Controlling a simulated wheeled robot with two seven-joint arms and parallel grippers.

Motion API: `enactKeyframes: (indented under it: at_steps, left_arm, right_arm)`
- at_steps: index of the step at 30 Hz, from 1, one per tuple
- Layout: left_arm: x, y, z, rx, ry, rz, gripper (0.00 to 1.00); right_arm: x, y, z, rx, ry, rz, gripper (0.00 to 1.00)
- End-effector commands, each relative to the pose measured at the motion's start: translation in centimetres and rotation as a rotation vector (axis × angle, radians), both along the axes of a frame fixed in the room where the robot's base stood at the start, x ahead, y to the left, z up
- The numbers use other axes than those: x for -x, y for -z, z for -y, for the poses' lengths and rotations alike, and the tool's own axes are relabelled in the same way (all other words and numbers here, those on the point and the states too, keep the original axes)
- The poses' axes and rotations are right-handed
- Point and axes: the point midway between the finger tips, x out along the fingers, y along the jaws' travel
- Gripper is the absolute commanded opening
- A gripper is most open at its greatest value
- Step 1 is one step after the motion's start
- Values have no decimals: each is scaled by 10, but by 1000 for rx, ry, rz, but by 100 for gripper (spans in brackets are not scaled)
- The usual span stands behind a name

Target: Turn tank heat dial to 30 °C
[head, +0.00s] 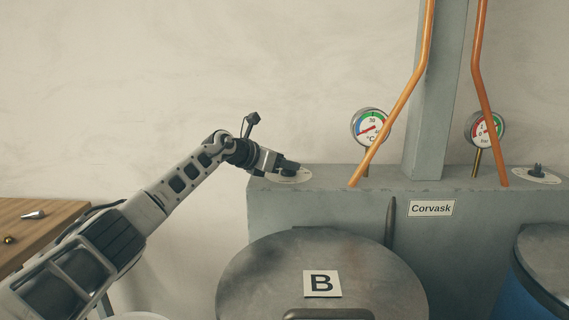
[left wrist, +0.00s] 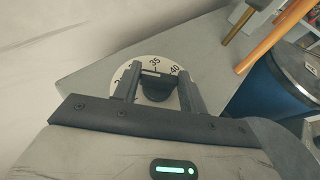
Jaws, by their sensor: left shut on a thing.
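The tank heat dial is a dark knob (left wrist: 157,88) on a round white scale plate (left wrist: 143,64), which also shows in the head view (head: 297,178) on the left end of the grey tank's top. My left gripper (head: 280,165) is shut on the knob, with one finger on each side in the left wrist view (left wrist: 160,90). The knob's exact setting is unclear. My right gripper is not in view.
Orange pipes (head: 405,85) and a grey post (head: 427,100) rise right of the dial. A second gauge (head: 486,130) and another knob (head: 537,171) are further right. A round lid marked B (head: 260,270) lies in front. A wooden table (head: 40,220) is at left.

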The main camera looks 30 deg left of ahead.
Motion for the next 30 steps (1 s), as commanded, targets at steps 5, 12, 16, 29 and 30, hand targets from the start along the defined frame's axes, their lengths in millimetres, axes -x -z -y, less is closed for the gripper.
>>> enactKeyframes:
  at_steps: [5,12,16,29,30]
  left_arm:
    - [-1,1,-2,1,77,0,19]
    - [-1,1,-2,-2,138,-2,19]
    - [-1,1,-2,-4,150,-1,19]
    - [-1,2,-2,-7,153,-3,56]
    - [-1,2,-2,-6,153,-2,64]
  right_arm:
    - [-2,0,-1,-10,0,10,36]
    - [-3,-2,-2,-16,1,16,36]
    - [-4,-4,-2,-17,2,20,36]
    - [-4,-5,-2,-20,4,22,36]
    - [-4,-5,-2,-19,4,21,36]
